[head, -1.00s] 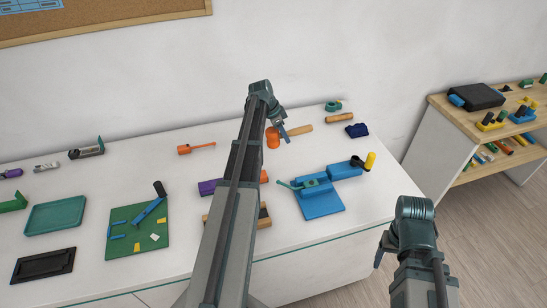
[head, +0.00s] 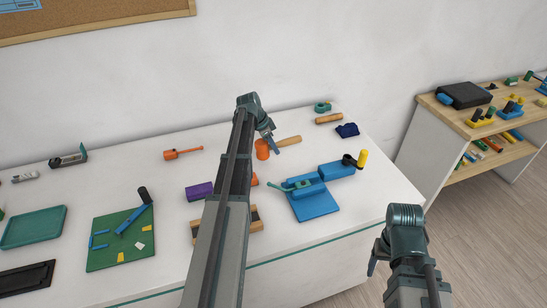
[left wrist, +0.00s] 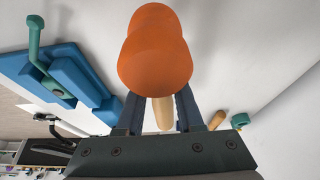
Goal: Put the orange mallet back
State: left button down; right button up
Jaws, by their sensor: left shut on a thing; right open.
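The orange mallet has an orange head (head: 262,149) and a pale wooden handle (head: 289,140), near the back middle of the white table. My left gripper (head: 271,142) is shut on the handle just behind the head. In the left wrist view, the orange head (left wrist: 155,55) fills the top middle and part of the handle (left wrist: 163,113) shows between the fingers (left wrist: 160,108). I cannot tell how far the mallet is above the table. My right gripper (head: 377,258) is open and empty, off the table's right front side.
A blue vise (head: 313,200) stands right of my left arm, with a yellow-ended tool (head: 360,159) beside it. A wooden cylinder (head: 328,118), a teal part (head: 322,107) and a dark blue item (head: 346,130) lie behind. A wooden shelf unit (head: 440,125) stands at right.

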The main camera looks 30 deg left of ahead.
pick_arm(q)
notch_tip(320, 180, down, 5)
jog(key=b, duration=0.4)
jog(key=shift+r, duration=0.35)
jog(key=c, duration=0.5)
grip_release()
jog(key=shift+c, duration=0.2)
jog(key=shift+f+b, duration=0.3)
notch_tip(320, 180, up, 13)
jog(key=p, duration=1.3)
send_over(259, 142)
jog(key=shift+w, duration=0.1)
